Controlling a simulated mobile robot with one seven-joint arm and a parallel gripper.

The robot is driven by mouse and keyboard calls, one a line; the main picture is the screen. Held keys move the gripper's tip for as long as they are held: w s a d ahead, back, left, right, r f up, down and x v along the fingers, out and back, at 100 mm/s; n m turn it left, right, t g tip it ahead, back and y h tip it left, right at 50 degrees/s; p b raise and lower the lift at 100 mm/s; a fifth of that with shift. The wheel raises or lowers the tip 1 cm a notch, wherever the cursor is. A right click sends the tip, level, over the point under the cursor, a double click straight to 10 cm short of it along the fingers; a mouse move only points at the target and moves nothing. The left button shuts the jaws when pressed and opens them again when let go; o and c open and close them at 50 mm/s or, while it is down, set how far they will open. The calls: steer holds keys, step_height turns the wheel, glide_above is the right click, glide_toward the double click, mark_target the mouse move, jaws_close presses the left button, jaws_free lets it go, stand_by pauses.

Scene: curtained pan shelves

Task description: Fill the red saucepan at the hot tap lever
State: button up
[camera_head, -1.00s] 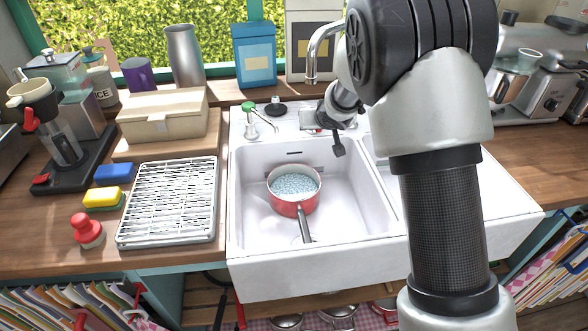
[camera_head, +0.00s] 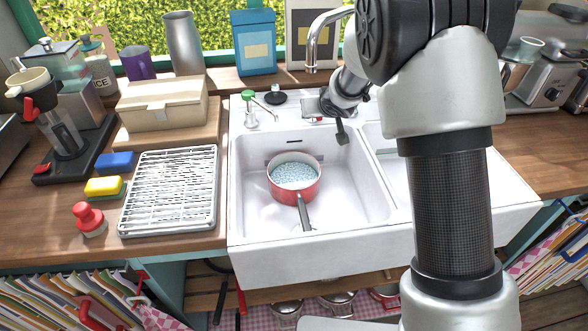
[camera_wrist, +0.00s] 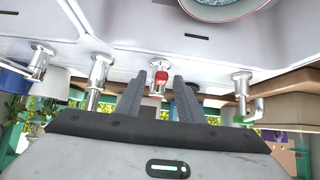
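The red saucepan (camera_head: 308,188) sits upright in the left sink basin, its dark handle pointing toward the front. A pale blue, speckled surface shows inside it, and its rim shows at the top of the wrist view (camera_wrist: 262,8). A red-topped tap lever (camera_wrist: 161,77) stands on the sink's back ledge in the wrist view. My gripper (camera_wrist: 158,82) is open, with its two dark fingers on either side of this lever in the picture. I cannot tell whether they touch it. In the head view my gripper (camera_head: 341,132) is above the back of the sink, largely hidden by my wrist.
A green-topped tap (camera_head: 249,110) stands at the back left of the sink. A curved spout (camera_head: 313,45) rises behind my wrist. A drying rack (camera_head: 170,190), sponges and a box (camera_head: 160,103) stand left of the sink. The left basin is otherwise clear.

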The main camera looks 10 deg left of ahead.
steer(key=shift+s+d+r, duration=0.15)
steer(key=shift+s+r, duration=0.15)
steer(key=shift+s, duration=0.05)
steer(key=shift+r, duration=0.1)
steer(key=v, duration=0.6)
steer(key=shift+p, duration=0.4)
stand_by(0.3)
steer(key=s+d+r+m+h+p, duration=0.3)
steer(key=s+d+r+h, duration=0.1)
steer(key=s+d+r, duration=1)
steer(key=s+d+r+g+p, duration=0.1)
steer(key=s+g, duration=0.1)
steer(key=s, duration=0.9)
steer(key=s+r+g+y+p, duration=0.1)
steer(key=s+r, duration=0.1)
steer(key=s, duration=0.9)
steer(key=shift+d+g+p, duration=0.35)
steer(key=shift+g, duration=0.05)
